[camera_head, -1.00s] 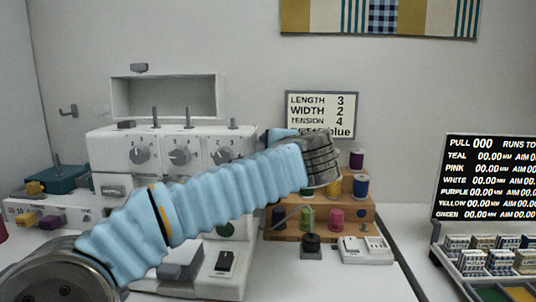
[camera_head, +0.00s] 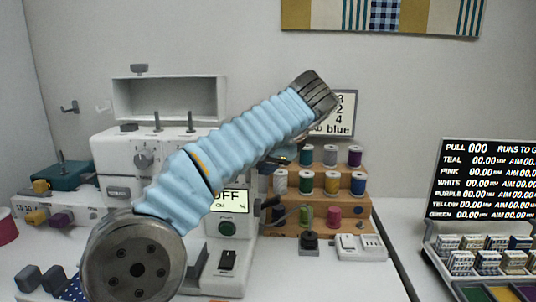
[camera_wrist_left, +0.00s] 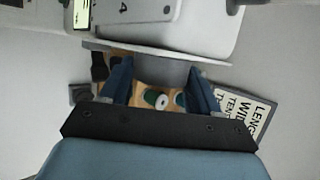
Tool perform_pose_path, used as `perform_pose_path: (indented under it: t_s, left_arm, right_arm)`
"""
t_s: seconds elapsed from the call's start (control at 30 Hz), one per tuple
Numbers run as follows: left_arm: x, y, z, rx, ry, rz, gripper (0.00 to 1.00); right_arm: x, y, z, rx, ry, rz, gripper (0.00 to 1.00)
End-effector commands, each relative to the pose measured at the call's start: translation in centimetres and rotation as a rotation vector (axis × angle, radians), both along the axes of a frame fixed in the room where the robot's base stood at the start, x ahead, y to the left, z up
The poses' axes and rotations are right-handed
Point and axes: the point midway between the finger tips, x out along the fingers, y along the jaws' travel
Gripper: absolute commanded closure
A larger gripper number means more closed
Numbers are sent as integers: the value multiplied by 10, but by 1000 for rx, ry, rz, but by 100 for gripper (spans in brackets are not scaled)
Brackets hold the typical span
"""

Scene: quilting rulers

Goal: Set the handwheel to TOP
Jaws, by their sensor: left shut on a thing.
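The white sewing machine (camera_head: 125,160) stands at the left, with dials on its front and a small screen (camera_head: 228,200) reading OFF. My left arm crosses in front of it and hides its right end, so the handwheel cannot be made out in the head view. In the left wrist view the grey handwheel (camera_wrist_left: 163,70) shows edge-on at the machine's side. My left gripper (camera_wrist_left: 160,88) has its two blue fingers on either side of it and is shut on it. Which position the handwheel is set to cannot be read. My right gripper is not in view.
A wooden rack of thread spools (camera_head: 345,208) stands right of the machine, close to the left gripper. A settings sign (camera_head: 345,112) hangs behind, partly covered by my arm. A white switch box (camera_head: 360,247) and a black-topped knob (camera_head: 309,241) sit in front of the rack.

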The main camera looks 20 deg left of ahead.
Motion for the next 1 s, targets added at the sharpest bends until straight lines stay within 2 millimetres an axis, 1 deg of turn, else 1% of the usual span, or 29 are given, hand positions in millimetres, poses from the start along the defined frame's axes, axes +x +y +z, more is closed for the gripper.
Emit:
perform_pose_path:
  t_s: [0.23,0.6,0.63,0.7,0.8,1.0]
  left_arm:
    - [1,-1,-1,-14,52,-2,69]
    - [1,-1,-1,-15,56,-1,69]
    - [1,-1,-1,-15,56,-1,37]
    - [1,-1,-1,-15,55,-1,26]
    - [1,-1,0,-15,54,0,13]
    - [1,0,0,-15,53,0,13]
  right_arm:
    - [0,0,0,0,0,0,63]
    - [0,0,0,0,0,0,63]
    - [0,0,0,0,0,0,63]
    - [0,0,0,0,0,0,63]
    - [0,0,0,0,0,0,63]
    - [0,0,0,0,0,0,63]
